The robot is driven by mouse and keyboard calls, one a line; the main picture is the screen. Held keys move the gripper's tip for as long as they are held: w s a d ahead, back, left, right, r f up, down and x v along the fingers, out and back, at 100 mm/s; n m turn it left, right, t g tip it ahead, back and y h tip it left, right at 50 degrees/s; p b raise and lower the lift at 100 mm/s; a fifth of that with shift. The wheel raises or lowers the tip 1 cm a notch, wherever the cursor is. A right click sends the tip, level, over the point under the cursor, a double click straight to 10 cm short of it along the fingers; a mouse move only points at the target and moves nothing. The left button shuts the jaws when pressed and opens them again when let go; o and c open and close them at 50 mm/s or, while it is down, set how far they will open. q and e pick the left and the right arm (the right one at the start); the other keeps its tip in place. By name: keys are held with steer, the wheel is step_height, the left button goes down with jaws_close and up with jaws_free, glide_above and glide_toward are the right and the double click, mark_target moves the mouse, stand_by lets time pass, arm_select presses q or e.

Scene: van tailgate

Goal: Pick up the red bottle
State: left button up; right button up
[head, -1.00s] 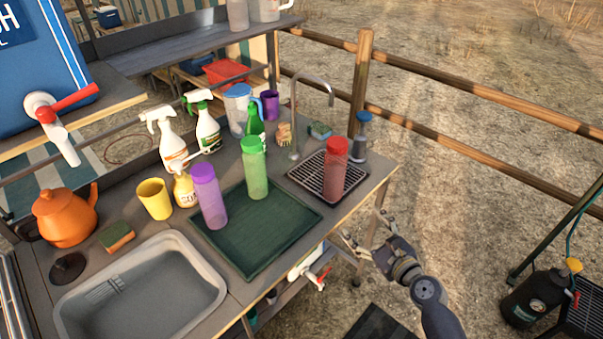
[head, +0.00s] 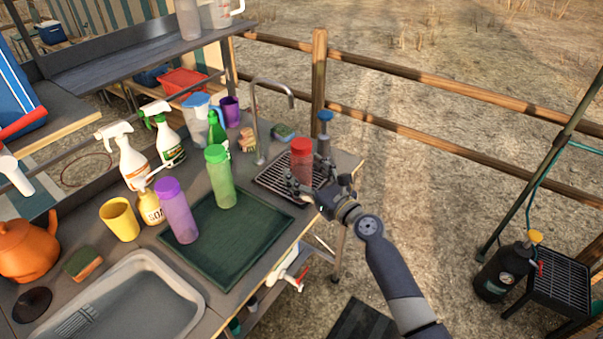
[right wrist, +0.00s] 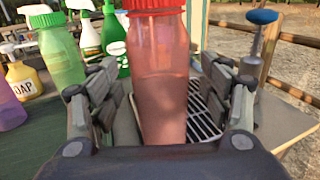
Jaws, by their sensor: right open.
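The red bottle (head: 301,160) stands upright on the black drip grate at the right end of the counter. In the right wrist view the red bottle (right wrist: 158,75) fills the middle, between the two fingers. My right gripper (head: 309,185) is open at counter height, with its fingers on either side of the bottle. In the right wrist view my right gripper (right wrist: 160,105) shows gaps between the fingers and the bottle, so it is not closed on it. The gripper hides the bottle's lower part in the head view. My left gripper is not in view.
A blue-topped dispenser (head: 324,135) stands just behind the red bottle. A green bottle (head: 220,178) and a purple bottle (head: 176,210) stand on the dark green mat (head: 235,250) to the left. The tap (head: 262,120) rises behind the drip grate (head: 270,180).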

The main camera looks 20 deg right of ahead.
steer(key=x, duration=0.2)
steer(key=shift+w+a+f, duration=0.1)
steer(key=shift+w+f, duration=0.05)
steer(key=shift+w, duration=0.1)
steer(key=shift+s, duration=0.1)
steer(key=c, duration=1.4)
